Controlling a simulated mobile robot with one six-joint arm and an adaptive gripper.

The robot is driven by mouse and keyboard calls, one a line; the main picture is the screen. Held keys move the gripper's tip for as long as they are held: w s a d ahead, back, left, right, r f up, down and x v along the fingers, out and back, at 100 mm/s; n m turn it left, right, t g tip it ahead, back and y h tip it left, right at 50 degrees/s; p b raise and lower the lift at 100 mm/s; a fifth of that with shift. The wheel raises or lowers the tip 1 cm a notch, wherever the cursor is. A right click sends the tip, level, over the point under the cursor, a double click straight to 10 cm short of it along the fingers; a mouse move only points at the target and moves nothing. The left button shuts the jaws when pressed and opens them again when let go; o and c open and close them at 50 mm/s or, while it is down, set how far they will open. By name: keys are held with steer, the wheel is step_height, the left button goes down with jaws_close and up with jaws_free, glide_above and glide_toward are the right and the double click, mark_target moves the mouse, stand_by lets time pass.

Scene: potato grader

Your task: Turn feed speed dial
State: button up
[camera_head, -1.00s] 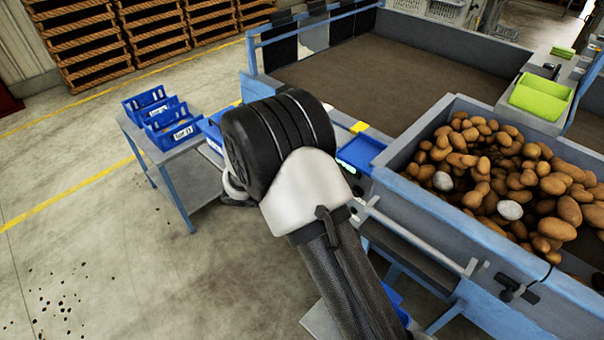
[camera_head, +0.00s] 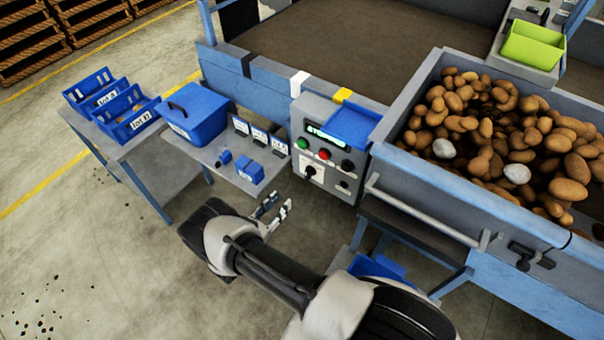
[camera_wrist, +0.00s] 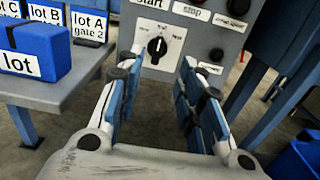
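The feed speed dial (camera_wrist: 157,47) is a black round knob with a white pointer line on a white plate, low on the grey control panel (camera_wrist: 205,42). In the head view the dial (camera_head: 311,171) sits below the green and red buttons. The pointer stands nearly upright in the wrist view. My gripper (camera_wrist: 157,75) is open and empty, its blue-padded fingers spread to either side below the dial. In the head view my gripper (camera_head: 273,207) is in front of and below the panel, apart from it.
A side table (camera_head: 165,155) with blue lot crates and small lot-labelled blocks (camera_wrist: 36,62) stands left of the panel. A hopper of potatoes (camera_head: 480,140) with a front rail (camera_head: 420,220) is at right. A blue tray (camera_head: 348,124) sits atop the panel.

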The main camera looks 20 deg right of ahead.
mark_target(306, 172)
steer(key=b+x, duration=0.2)
steer(key=x, duration=1.3)
steer(key=shift+b, duration=0.3)
steer(key=shift+c, duration=0.3)
jaws_close()
